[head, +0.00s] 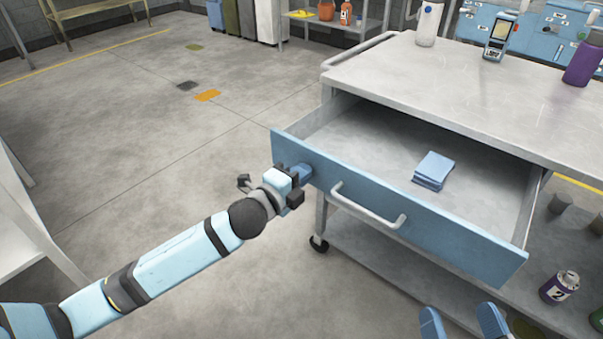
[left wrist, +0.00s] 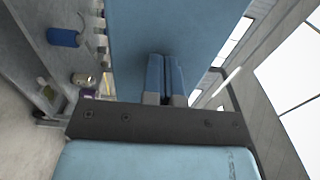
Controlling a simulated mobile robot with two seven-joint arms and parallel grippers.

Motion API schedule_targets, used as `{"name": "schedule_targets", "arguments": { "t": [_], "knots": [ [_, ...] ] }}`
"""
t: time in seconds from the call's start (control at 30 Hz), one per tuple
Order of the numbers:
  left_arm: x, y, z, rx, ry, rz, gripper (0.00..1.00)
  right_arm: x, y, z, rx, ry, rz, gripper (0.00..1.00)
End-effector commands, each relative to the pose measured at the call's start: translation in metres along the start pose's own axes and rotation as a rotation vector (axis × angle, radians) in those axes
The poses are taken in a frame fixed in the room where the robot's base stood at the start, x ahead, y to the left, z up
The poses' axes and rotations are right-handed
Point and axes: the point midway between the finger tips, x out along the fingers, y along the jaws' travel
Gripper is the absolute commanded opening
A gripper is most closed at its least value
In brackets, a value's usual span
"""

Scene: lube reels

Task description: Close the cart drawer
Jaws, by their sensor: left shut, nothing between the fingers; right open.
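The cart drawer (head: 345,137) is open, pulled out from under the cart's grey top (head: 440,80). Its blue front (head: 460,239) has a grey bar handle (head: 368,208). A stack of blue cloths (head: 433,170) lies inside. My left gripper (head: 303,172) is shut and empty, its fingertips at the drawer front, left of the handle. In the left wrist view the shut fingers (left wrist: 165,78) point at the blue drawer front (left wrist: 170,25); whether they touch it I cannot tell. My right gripper (head: 462,322) is open at the bottom edge, below the drawer front, only its fingertips showing.
A white bottle (head: 428,24), a handheld meter (head: 499,36) and a purple bottle (head: 584,60) stand on the cart top. Cans, including one marked 2 (head: 559,287), stand on the lower shelf (head: 385,268). Floor on the left is mostly clear.

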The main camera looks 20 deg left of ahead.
Motion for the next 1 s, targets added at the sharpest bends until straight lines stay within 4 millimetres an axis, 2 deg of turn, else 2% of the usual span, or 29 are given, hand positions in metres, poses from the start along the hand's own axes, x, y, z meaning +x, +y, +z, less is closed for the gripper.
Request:
{"name": "schedule_targets", "arguments": {
  "t": [0.17,0.37,0.5,0.7,1.0],
  "knots": [
    [0.01,-0.001,0.0,0.0,-0.001,0.0,0.0,0.0,0.003,-0.001,-0.006,-0.016,0.009,0.95],
    [0.043,-0.004,0.0,-0.001,-0.001,-0.002,0.0,-0.002,0.01,0.007,-0.021,-0.083,0.038,0.95],
    [0.079,-0.004,0.0,-0.001,-0.002,-0.001,0.0,-0.009,0.019,0.031,-0.018,-0.18,0.075,0.95],
    [0.135,-0.003,0.0,-0.001,-0.001,-0.002,0.0,-0.017,0.024,0.047,-0.025,-0.25,0.094,0.95],
    [0.209,0.001,-0.001,-0.001,0.0,-0.001,0.0,-0.014,0.023,0.046,-0.022,-0.217,0.085,0.95]
  ]
}}
